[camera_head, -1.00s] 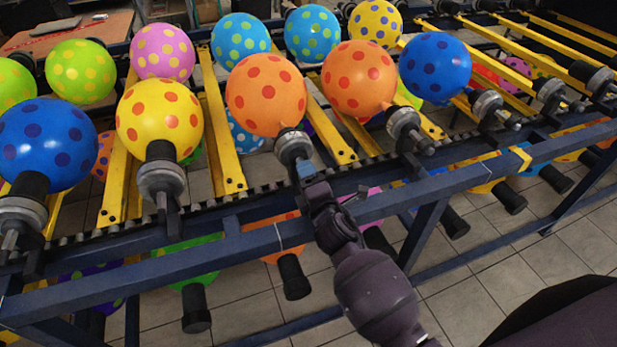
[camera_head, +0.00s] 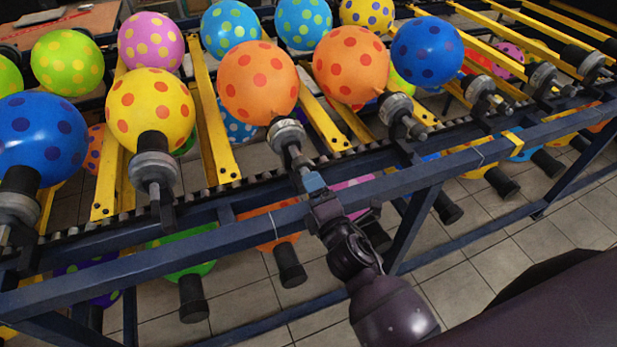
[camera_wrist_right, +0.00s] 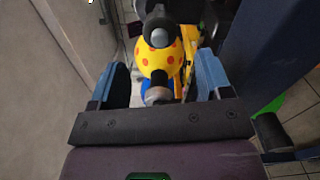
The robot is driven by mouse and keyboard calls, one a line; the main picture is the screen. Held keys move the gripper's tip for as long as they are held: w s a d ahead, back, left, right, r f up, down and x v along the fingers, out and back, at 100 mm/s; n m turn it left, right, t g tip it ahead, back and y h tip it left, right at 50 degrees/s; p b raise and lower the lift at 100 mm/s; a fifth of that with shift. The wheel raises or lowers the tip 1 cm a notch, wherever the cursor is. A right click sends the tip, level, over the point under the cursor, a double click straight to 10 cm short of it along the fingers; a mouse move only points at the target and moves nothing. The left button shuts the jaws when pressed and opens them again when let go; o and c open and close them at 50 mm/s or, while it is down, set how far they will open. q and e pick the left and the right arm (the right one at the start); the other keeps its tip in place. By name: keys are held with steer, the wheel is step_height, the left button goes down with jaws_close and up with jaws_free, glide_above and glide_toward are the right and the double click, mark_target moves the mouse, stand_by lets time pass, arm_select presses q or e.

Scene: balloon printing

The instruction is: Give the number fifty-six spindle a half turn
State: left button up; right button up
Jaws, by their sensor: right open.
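The spindles are grey round holders with black collars along the dark blue rail, each bearing a dotted balloon. No number is readable, so I cannot tell which is fifty-six. My left gripper is not in view.
The blue front rail (camera_head: 400,187) runs across below the spindles. Neighbouring spindles stand on the left (camera_head: 153,170) and right (camera_head: 398,108). More balloons and black collars hang under the rail. Tiled floor (camera_head: 480,250) is open at the lower right.

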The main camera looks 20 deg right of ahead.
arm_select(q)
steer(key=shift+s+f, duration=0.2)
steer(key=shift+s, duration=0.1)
arm_select(e)
steer(key=shift+s, duration=1.2)
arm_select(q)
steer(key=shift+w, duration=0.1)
